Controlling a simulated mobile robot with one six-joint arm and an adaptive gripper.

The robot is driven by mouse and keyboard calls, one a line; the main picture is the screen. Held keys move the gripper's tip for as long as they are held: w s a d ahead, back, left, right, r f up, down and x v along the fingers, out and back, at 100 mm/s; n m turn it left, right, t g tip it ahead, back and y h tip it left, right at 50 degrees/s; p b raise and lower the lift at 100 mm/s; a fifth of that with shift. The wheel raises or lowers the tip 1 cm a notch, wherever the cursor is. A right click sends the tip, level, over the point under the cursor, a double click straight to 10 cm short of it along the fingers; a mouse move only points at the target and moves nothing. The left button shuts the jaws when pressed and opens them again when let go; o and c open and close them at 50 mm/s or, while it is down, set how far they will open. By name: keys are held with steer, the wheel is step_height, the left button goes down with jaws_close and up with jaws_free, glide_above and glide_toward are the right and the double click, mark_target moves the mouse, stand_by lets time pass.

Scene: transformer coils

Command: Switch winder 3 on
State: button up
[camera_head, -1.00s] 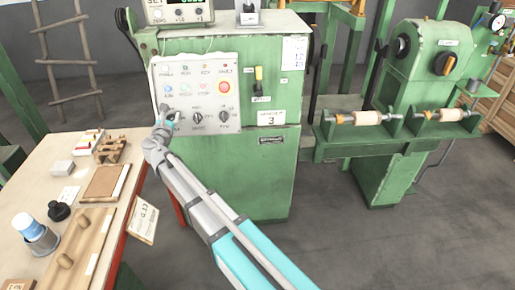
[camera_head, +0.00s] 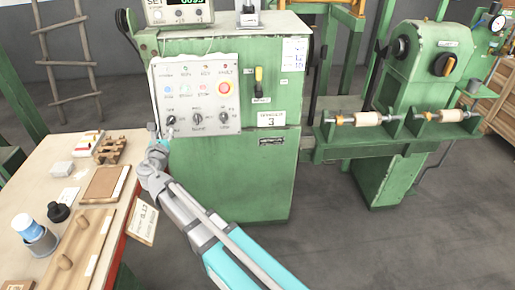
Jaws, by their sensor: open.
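Winder 3 is the green cabinet (camera_head: 225,180) with a "3" plate (camera_head: 271,119) on its front. Its pale control panel (camera_head: 190,97) carries rows of small lamps and buttons, a round red button (camera_head: 224,88) and three dark rotary knobs along the bottom: left (camera_head: 171,120), middle (camera_head: 197,119) and right (camera_head: 224,118). My gripper (camera_head: 154,133) is open and small in view, at the panel's lower left edge, just left of and below the left knob. It appears apart from that knob. The knob's exact pointing is too small to read.
A yellow-and-black lever (camera_head: 258,80) sits right of the panel. A digital display box (camera_head: 178,12) stands on the cabinet. Coil spools (camera_head: 368,117) are at right.

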steer(key=s+d+f+m+g+h+p, duration=0.2)
steer(key=d+m, duration=0.8)
steer(key=d, duration=0.5)
steer(key=s+d+f+m+g+h+p, duration=0.2)
steer(key=d+m+g+p, duration=0.4)
steer(key=d+m, duration=0.5)
steer(key=shift+s+d+m+g+h, duration=0.3)
steer(key=shift+s+d+g+h, duration=0.55)
steer(key=shift+d, duration=1.25)
steer(key=shift+w+f+g, duration=0.1)
steer(key=shift+w+g, duration=0.15)
steer(key=shift+g, duration=0.1)
steer(key=s+d+f+m+g+y, duration=0.2)
steer(key=s+d+f+m+g, duration=0.1)
steer(key=s+d+m, duration=0.2)
steer(key=s+d+f+m+g+y, duration=0.3)
steer(key=s+d+m+g, duration=0.1)
steer(key=s+m, duration=0.4)
steer(key=shift+d+m+g+y, duration=0.3)
steer(key=shift+d+m+y, duration=0.05)
steer(key=shift+d+m, duration=0.35)
